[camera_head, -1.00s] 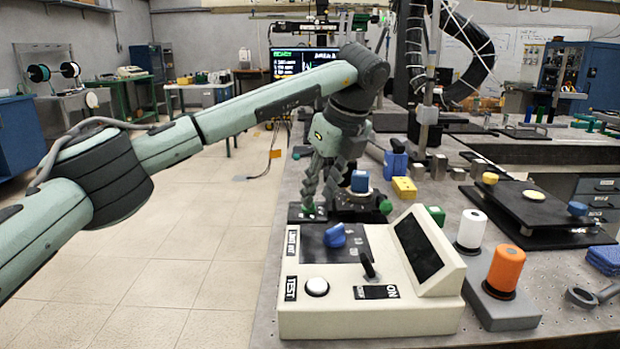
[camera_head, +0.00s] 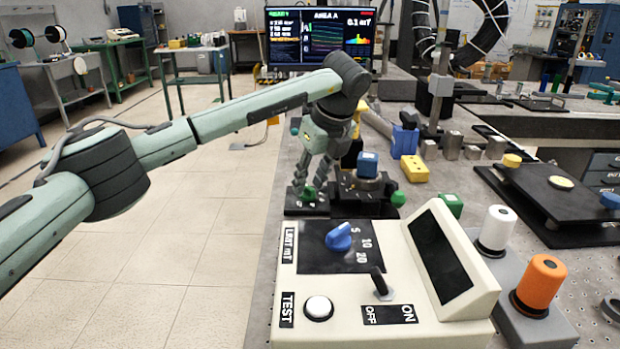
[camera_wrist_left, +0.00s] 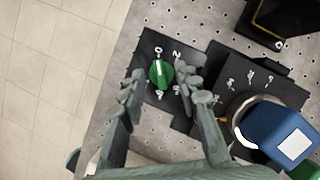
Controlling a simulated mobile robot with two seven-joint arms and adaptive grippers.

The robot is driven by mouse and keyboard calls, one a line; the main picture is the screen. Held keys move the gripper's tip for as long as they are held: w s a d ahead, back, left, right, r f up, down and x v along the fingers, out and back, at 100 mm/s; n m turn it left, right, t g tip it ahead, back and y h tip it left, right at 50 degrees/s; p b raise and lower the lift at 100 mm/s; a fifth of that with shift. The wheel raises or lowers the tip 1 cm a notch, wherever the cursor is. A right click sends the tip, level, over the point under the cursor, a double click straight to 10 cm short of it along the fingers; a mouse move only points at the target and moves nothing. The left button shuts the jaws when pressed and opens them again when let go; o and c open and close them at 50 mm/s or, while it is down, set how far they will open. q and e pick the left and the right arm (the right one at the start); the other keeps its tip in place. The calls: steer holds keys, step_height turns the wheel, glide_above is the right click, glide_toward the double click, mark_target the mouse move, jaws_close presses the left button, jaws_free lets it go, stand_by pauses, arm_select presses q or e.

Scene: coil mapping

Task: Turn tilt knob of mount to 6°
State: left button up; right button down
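The mount is a black block (camera_head: 371,194) with a blue-capped round top (camera_head: 368,165); it also shows in the left wrist view (camera_wrist_left: 281,92). A green knob (camera_wrist_left: 161,74) sits on a black plate (camera_wrist_left: 156,42) beside it. Its white line points up, close to the 0 mark, with a 2 to the right; other marks are partly hidden by a finger. My left gripper (camera_wrist_left: 161,84) is open, with one finger on each side of the knob; a gap shows at the left finger. In the head view the left gripper (camera_head: 311,191) stands over the plate. My right gripper is out of view.
A cream console (camera_head: 400,262) with a blue dial (camera_head: 338,237) and switch stands in front of the mount. A yellow block (camera_head: 414,168), a blue block (camera_head: 405,141), and white (camera_head: 497,230) and orange (camera_head: 541,282) cylinders stand right. The table's left edge is close to the gripper.

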arm_select(q)
steer(key=shift+w+f, duration=0.1)
steer(key=shift+f, duration=0.1)
steer(key=shift+c, duration=0.3)
jaws_close()
